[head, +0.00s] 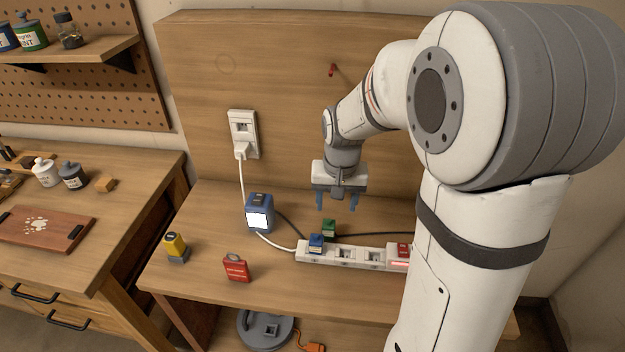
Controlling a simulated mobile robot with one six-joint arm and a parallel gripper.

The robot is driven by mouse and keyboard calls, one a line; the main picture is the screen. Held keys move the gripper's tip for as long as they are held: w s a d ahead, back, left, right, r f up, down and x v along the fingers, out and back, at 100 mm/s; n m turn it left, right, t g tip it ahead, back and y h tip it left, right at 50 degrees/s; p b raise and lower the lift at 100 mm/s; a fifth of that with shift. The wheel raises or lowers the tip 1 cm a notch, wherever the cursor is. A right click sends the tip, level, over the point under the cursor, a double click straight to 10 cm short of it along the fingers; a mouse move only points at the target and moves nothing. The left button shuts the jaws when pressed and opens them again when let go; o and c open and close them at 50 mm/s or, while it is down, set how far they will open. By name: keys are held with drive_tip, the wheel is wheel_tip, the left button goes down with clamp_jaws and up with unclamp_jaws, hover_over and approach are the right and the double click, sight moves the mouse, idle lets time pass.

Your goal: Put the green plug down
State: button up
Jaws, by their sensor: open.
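The green plug (329,228) sits at the back edge of the white power strip (345,256), just behind the blue plug (316,242). I cannot tell whether it rests on the bench or touches the strip. My gripper (337,206) points down with its two blue fingers apart. It is open and empty, a little above the green plug and apart from it. The blue plug is on the left end of the strip, and a red plug or switch (403,250) is at its right end, partly hidden by my arm.
A blue device with a lit screen (259,213) stands left of the strip. A yellow-and-grey item (176,247) and a red item (236,268) stand at the front left of the bench. A white cord runs to the wall outlet (243,133). Dark cables lie behind the strip.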

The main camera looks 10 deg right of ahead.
drive_tip(key=m+g, duration=0.1)
hover_over(329, 223)
drive_tip(key=w, duration=0.1)
wheel_tip(329, 223, down, 8)
drive_tip(key=shift+w, duration=0.15)
drive_tip(key=f, duration=0.2)
drive_tip(key=s+f+p, duration=0.1)
drive_tip(key=f, duration=0.1)
drive_tip(key=f+p, duration=0.1)
drive_tip(key=f, duration=0.2)
drive_tip(key=shift+s, duration=0.15)
drive_tip(key=shift+f, duration=0.4)
drive_tip(key=c, duration=1.2)
